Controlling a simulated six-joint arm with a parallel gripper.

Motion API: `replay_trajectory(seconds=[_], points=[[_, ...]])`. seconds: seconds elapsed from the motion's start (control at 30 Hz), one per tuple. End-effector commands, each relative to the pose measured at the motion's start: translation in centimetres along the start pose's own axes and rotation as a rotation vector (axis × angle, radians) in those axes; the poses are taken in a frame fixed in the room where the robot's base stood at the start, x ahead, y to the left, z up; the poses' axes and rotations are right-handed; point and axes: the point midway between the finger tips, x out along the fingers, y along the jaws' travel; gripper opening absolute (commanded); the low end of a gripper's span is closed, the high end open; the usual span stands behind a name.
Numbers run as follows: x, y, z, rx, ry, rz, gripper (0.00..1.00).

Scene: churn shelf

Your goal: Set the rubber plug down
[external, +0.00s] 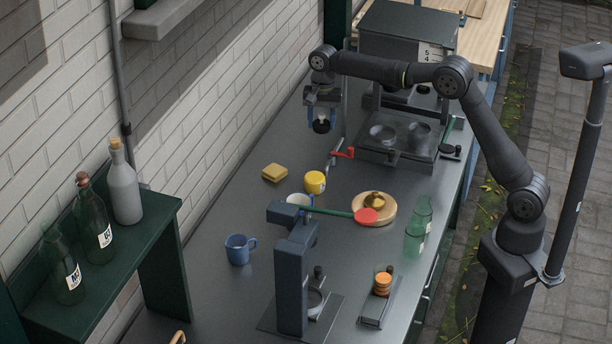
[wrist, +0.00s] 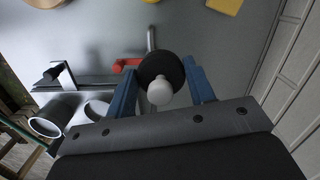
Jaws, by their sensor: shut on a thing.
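The rubber plug is a black round disc with a pale knob. It shows in the wrist view (wrist: 160,72) between the two blue fingers of my gripper (wrist: 163,84), which is shut on it. In the external view my gripper (external: 322,117) hangs high over the far part of the grey counter, near the brick wall, with the dark plug (external: 321,126) at its lower end. The plug appears to be held above the counter, apart from it.
A red-handled tap (external: 343,153) stands close by, right of and below my gripper. A grey metal unit with round openings (external: 397,140) is to the right. Counter between sponge and tap looks clear.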

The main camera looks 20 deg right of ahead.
Motion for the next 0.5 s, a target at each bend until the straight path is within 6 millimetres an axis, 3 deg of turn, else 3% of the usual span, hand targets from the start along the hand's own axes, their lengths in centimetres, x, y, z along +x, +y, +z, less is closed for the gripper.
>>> replay_trajectory(seconds=[0.5], points=[[-3.8, 7.8, 5.8, -0.875, -0.003, 0.097, 0.26]])
